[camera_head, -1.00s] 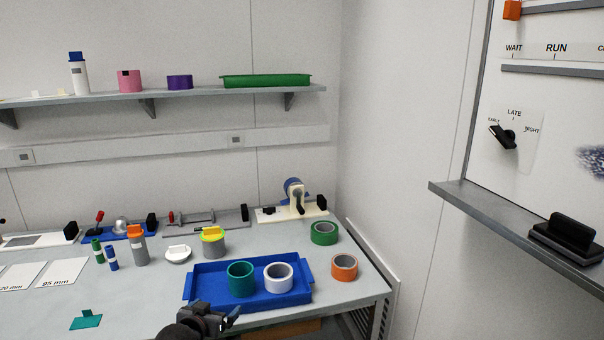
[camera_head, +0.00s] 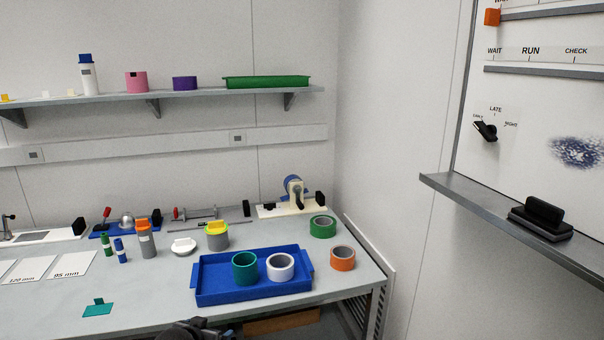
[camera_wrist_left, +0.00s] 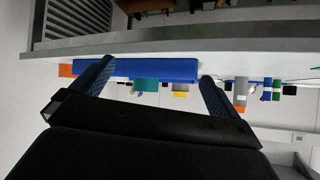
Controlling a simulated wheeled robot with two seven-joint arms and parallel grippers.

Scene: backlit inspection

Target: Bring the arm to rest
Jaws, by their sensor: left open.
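My left gripper (camera_head: 192,328) shows only in part at the bottom edge of the head view, low in front of the bench. In the left wrist view its two fingers (camera_wrist_left: 156,72) stand wide apart with nothing between them. Beyond them that view shows the bench edge and the blue tray, upside down. My right gripper is in neither view.
A grey ledge (camera_head: 470,208) juts out at right.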

